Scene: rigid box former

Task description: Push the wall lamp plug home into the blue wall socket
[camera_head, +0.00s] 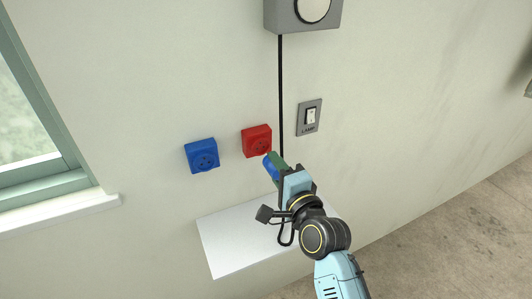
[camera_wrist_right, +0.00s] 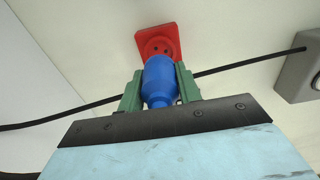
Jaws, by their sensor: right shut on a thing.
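My right gripper (camera_head: 273,166) is shut on a blue plug (camera_wrist_right: 158,80), with a green finger on each side of it in the right wrist view. In the head view the blue plug (camera_head: 269,167) shows at the gripper's tip, just below the red socket (camera_head: 257,141). In the right wrist view the red socket (camera_wrist_right: 158,43) lies beyond the plug's far end; I cannot tell whether they touch. The blue wall socket (camera_head: 202,155) is on the wall to the left of the red one, and its face is empty. My left gripper is not in view.
A black cord (camera_head: 281,90) hangs from a grey wall lamp (camera_head: 300,14) at the top. A switch marked LAMP (camera_head: 310,117) is right of the red socket. A white shelf (camera_head: 222,245) juts out below, partly behind my right arm. A window (camera_head: 35,110) is at left.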

